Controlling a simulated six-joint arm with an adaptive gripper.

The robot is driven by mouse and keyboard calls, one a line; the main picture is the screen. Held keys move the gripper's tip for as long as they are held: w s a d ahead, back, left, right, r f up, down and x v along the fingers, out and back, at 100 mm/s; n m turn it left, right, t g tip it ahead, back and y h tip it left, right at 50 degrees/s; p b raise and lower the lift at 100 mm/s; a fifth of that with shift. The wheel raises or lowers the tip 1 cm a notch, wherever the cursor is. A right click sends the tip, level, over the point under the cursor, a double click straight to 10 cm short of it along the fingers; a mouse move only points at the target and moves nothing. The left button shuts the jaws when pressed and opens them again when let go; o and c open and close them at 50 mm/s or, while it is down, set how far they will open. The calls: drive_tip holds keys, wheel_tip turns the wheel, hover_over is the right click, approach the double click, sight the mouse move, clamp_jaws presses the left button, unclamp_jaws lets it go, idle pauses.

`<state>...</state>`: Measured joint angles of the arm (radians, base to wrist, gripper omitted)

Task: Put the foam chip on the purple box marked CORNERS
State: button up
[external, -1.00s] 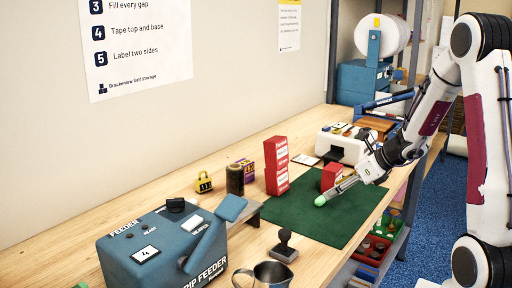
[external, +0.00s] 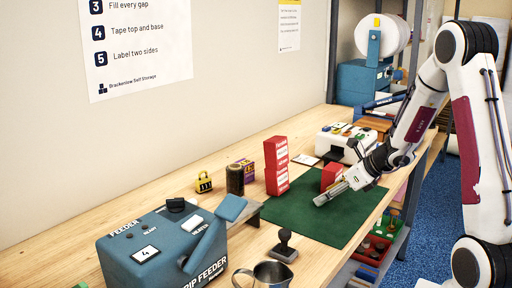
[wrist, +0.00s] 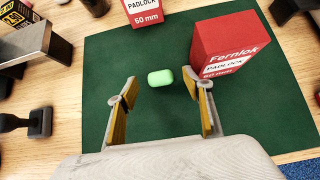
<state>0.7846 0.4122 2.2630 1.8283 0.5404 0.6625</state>
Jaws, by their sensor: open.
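The foam chip (wrist: 160,77) is a small pale green piece over the green mat, seen between my fingertips in the wrist view, with a gap on each side. My gripper (wrist: 161,84) is open and low over the mat. In the external view my gripper (external: 327,197) hides the chip. The purple box (external: 246,171) with yellow markings stands at the back of the bench, left of the red box stack; its lettering is too small to read there.
Red padlock boxes (external: 277,165) stand stacked at the mat's back edge. A single red box (wrist: 228,42) stands close to the right finger. A dark roll (external: 235,180), yellow padlock (external: 204,182), stamp (external: 285,246) and blue feeder (external: 150,250) lie left. The front of the mat (external: 330,228) is clear.

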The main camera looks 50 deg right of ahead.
drive_tip(key=shift+x, duration=1.15)
drive_tip(key=c, duration=0.7)
drive_tip(key=shift+c, duration=0.5)
